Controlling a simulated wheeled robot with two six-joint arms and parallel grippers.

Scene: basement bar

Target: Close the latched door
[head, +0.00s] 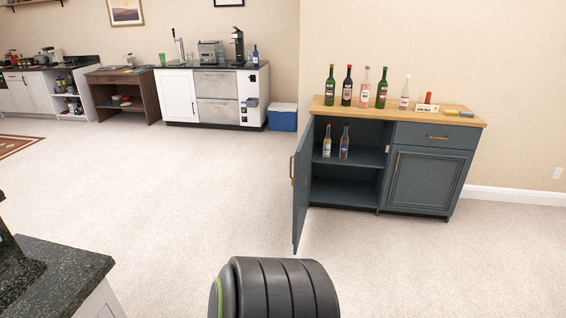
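A dark blue-grey cabinet (420,175) with a wooden top stands against the wall at the right. Its left door (303,180) is swung wide open toward me, hinged on the cabinet's left side, with a brass handle (292,169) on its outer face. The open compartment shows a shelf (368,156) with two bottles (344,143) on it. The right door (425,181) is shut, and so is the drawer (443,136) above it. The latch cannot be made out. Neither of my grippers shows in the head view.
Several bottles (365,88) stand on the cabinet top. A dark stone counter (62,268) juts in at the lower left. A blue cooler (282,117) sits by the back counter. The carpet (180,190) before the cabinet is clear.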

